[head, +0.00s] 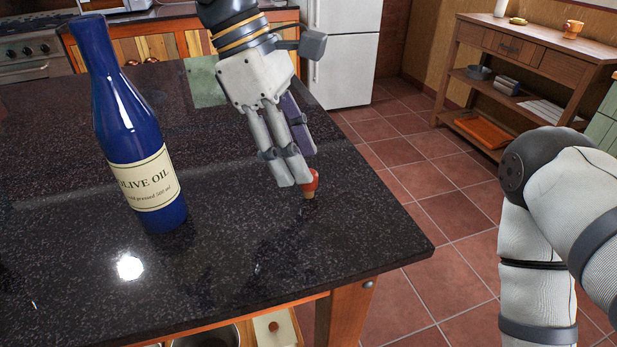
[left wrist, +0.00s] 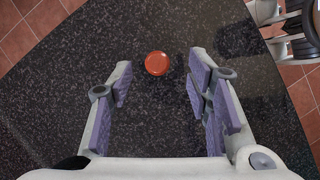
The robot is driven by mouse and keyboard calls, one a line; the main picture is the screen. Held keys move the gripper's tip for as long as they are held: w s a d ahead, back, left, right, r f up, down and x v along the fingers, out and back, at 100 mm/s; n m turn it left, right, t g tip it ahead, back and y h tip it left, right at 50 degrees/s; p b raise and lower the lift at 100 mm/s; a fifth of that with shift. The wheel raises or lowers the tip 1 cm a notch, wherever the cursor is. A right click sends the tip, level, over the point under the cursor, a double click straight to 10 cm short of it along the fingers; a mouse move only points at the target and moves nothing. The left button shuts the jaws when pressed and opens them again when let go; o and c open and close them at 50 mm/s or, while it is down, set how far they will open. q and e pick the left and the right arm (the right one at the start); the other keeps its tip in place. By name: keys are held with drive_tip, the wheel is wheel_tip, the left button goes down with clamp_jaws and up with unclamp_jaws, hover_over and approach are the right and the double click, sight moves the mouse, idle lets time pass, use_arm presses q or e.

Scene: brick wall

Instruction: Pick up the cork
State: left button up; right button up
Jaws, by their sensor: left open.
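The cork (head: 311,185) has a red top and a tan lower part and stands on the dark speckled countertop near its right edge. In the left wrist view the cork (left wrist: 157,63) shows from above as a round red disc. My left gripper (head: 298,182) is open, pointing down just beside the cork and partly in front of it in the head view. In the left wrist view its fingers (left wrist: 160,95) are spread wide, with the cork ahead of the gap between them and nothing held. My right gripper is not in view; only part of my right arm shows.
A blue olive oil bottle (head: 125,130) stands upright on the countertop (head: 230,265), left of my left gripper. A green mat or board (head: 205,84) lies behind. A wooden shelf unit (head: 520,75) and white fridge (head: 342,60) stand beyond the tiled floor.

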use_arm(q)
drive_tip(key=x, duration=0.4)
drive_tip(key=shift+w, duration=0.15)
drive_tip(key=c, duration=0.8)
drive_tip(key=shift+c, duration=0.2)
